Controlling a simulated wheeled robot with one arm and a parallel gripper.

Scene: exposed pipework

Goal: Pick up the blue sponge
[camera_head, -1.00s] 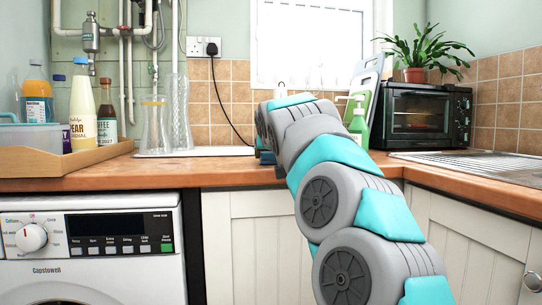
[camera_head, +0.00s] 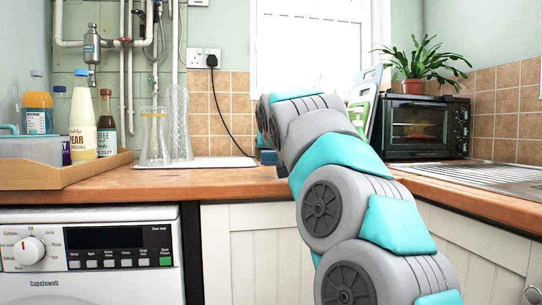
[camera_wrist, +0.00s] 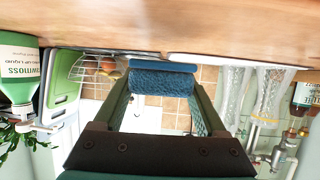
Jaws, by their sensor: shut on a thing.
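The blue sponge (camera_wrist: 163,83) lies across the fingertips of my gripper (camera_wrist: 163,74) in the wrist view. The gripper is shut on it, with one finger at each end of the sponge. The wrist view is upside down, with the wooden worktop (camera_wrist: 150,25) along the top. I cannot tell whether the sponge touches the worktop. In the head view my arm hides most of the gripper and sponge.
Glass vases (camera_head: 155,137) stand left of the gripper, beside a wooden tray (camera_head: 60,178) with bottles. A mini oven (camera_head: 420,127) and potted plant (camera_head: 424,65) are at right.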

